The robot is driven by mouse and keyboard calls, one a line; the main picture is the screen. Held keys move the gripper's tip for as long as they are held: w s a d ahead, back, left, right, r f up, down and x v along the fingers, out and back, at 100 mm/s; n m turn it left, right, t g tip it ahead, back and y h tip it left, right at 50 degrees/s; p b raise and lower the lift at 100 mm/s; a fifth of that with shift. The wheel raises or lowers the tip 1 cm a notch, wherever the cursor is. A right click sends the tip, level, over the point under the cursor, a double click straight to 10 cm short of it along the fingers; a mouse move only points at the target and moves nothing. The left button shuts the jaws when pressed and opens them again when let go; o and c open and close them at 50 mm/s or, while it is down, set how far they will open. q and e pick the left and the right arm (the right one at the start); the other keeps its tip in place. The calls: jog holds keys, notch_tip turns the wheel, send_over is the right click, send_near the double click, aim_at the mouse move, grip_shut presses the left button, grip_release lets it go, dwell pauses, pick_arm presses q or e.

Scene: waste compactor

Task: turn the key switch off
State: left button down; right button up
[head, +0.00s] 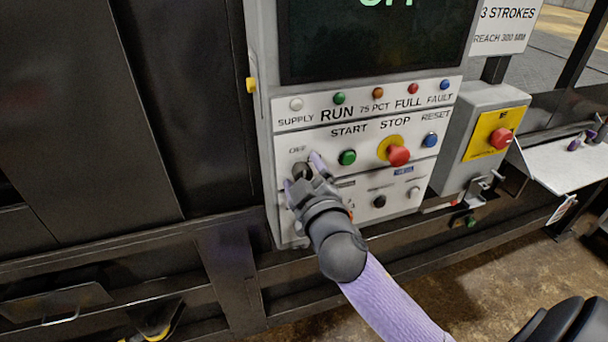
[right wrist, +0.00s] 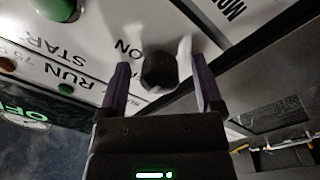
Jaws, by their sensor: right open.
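The key switch is a black knob (right wrist: 158,71) on the light control panel (head: 285,120). In the head view it sits at the panel's left side, under a small OFF label, mostly behind my right gripper (head: 302,171). In the right wrist view an ON label is beside the knob. My right gripper's two purple fingers (right wrist: 160,68) are open, one on each side of the knob, with a visible gap to it. I cannot tell exactly how the knob is turned. My left gripper is not in view.
A green start button (head: 347,157), a red stop button (head: 398,155) and a blue reset button (head: 430,140) are right of the switch. A dark screen (head: 375,45) with green letters is above. A grey box with a red button (head: 500,138) stands right.

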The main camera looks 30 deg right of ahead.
jog(key=b+v, duration=0.2)
jog(key=v, duration=0.8)
jog(key=shift+f, duration=0.1)
